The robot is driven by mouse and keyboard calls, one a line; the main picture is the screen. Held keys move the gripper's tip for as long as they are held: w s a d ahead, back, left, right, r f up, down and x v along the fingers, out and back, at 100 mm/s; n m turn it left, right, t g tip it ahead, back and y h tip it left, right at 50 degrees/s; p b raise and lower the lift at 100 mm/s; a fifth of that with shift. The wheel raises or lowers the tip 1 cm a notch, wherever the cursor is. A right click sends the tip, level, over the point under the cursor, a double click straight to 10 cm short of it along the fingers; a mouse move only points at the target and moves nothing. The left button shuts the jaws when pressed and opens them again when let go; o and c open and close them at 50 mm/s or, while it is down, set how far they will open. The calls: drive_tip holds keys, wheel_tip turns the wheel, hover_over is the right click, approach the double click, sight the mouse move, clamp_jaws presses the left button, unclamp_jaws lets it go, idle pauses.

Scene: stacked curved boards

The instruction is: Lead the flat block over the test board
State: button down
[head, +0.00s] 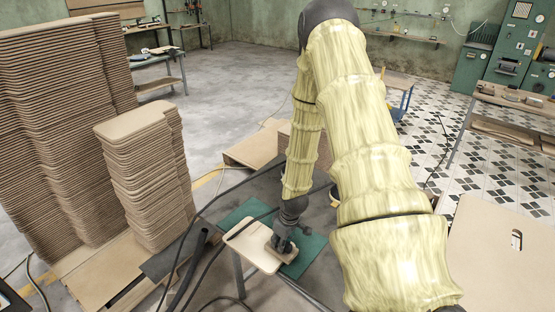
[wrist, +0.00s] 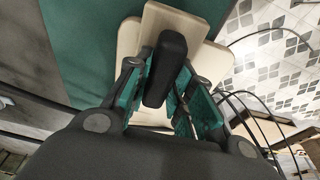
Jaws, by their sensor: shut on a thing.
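The test board (head: 248,240) is a pale, rounded board lying over the edge of a green mat in the head view. It also shows beneath the block in the wrist view (wrist: 128,38). The flat block (head: 287,257) is a tan wooden piece with a black bar-shaped grip (wrist: 166,62) on top. In the wrist view the block (wrist: 188,22) lies over the board. My gripper (head: 283,242) is above the board's right end, its green-padded fingers (wrist: 165,95) shut on the block's black grip. Whether the block touches the board cannot be told.
The green mat (head: 312,250) lies on a dark bench. Tall stacks of curved boards (head: 145,175) stand at left. Black cables (head: 190,245) run beside the board. A pale panel (head: 500,255) is at right. Open concrete floor (head: 235,85) lies behind.

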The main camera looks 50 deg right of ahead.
drive_tip(key=shift+s, duration=0.3)
drive_tip(key=shift+d, duration=0.1)
drive_tip(key=shift+w+d, duration=0.15)
drive_tip(key=shift+d, duration=0.85)
drive_tip(key=shift+w+d, duration=0.15)
drive_tip(key=shift+d, duration=0.8)
drive_tip(key=shift+w, duration=0.15)
drive_tip(key=shift+w+a+f+b, duration=0.1)
drive_tip(key=shift+w+a+b, duration=0.1)
drive_tip(key=shift+w, duration=0.5)
drive_tip(key=shift+w+a+b, duration=0.1)
drive_tip(key=shift+w+b, duration=0.05)
drive_tip(key=shift+w, duration=0.5)
drive_tip(key=shift+w, duration=0.1)
drive_tip(key=shift+w, duration=1.65)
